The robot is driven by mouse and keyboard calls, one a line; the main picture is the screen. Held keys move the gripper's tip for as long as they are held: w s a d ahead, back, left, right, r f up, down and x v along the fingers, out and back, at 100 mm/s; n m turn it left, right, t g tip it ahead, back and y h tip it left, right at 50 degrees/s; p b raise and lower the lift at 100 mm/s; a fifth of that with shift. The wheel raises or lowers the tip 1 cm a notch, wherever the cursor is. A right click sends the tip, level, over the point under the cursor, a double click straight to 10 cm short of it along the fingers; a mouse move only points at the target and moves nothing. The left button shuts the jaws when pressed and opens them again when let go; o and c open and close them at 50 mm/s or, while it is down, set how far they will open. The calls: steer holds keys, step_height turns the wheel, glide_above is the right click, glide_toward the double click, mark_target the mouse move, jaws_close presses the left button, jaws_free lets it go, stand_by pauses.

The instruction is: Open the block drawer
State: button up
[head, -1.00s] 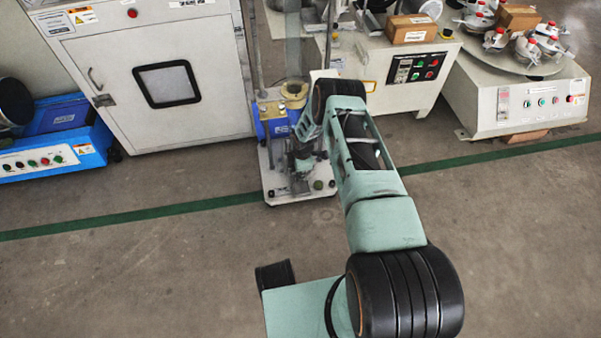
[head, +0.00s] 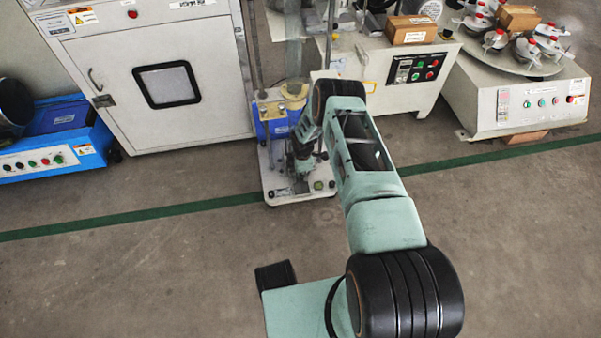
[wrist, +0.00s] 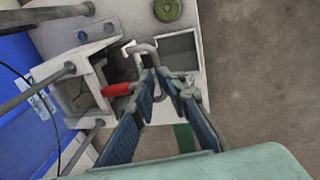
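In the wrist view, a bent grey metal handle (wrist: 143,48) stands out at the white machine, beside a white block-like housing (wrist: 90,92) with a red part (wrist: 117,89) at its opening. I cannot make out the drawer's edges clearly. My gripper (wrist: 163,78) has two blue-padded fingers, with a narrow gap between the tips. The tips are right by the handle; whether they touch it is unclear. In the head view, my gripper (head: 302,165) is small, low over the machine's white base plate (head: 283,198), and my arm hides part of the machine.
A white cabinet (head: 150,110) stands left of the machine, with a blue unit (head: 55,140) farther left. Control boxes (head: 400,90) stand to the right. Upright rods and a blue body (wrist: 25,75) are close on the gripper's left. The floor in front is clear.

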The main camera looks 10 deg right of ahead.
step_height(320, 180, up, 12)
steer(key=s+p, duration=0.2)
steer(key=p, duration=0.7)
steer(key=shift+r, duration=0.15)
stand_by(0.4)
steer(key=shift+s+b, duration=0.1)
steer(key=shift+b, duration=0.35)
step_height(320, 180, up, 12)
steer(key=s, duration=0.2)
stand_by(0.5)
stand_by(0.5)
